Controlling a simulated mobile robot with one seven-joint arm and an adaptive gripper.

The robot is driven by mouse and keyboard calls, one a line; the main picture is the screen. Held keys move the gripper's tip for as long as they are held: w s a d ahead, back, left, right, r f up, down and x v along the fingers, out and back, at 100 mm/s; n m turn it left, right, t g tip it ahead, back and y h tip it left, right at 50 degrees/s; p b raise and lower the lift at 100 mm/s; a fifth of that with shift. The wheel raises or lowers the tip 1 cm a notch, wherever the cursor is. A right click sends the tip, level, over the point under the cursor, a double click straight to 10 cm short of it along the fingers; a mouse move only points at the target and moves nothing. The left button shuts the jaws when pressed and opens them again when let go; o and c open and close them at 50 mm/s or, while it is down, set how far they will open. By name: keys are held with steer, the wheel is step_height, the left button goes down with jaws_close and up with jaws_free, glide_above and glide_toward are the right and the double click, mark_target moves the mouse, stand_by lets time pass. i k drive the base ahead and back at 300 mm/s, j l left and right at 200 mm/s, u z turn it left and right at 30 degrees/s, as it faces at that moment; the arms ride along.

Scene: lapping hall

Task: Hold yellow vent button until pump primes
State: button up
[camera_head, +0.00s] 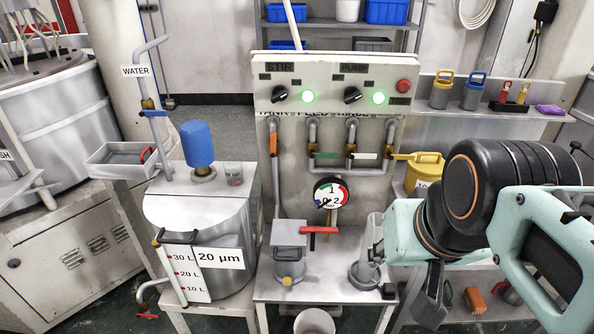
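A small round yellow button (288,281) sits low on the front of a grey block-shaped unit, which I take to be the pump (289,238), on the steel bench. A red lever handle (320,230) sticks out to the right of this unit. My gripper (431,300) shows as a dark shape below my teal and black arm, at the right of the bench. It is well to the right of the yellow button and apart from it. My arm hides part of the gripper, and I cannot make out its fingers clearly.
A clear cylinder (368,256) stands on the bench between the grey unit and my arm. A round gauge (331,193) hangs above. A steel tank (212,238) marked 20 µm stands left. A white bucket (314,322) is below the front edge.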

mark_target(287, 281)
steer(key=j+u, duration=0.2)
steer(key=u, duration=0.3)
steer(key=l+u, duration=0.1)
steer(key=l+z, duration=0.1)
steer(key=z, duration=0.4)
steer(key=j+u, duration=0.15)
steer(key=u, duration=0.45)
steer(key=i+j+u, duration=0.35)
steer(key=i, duration=0.2)
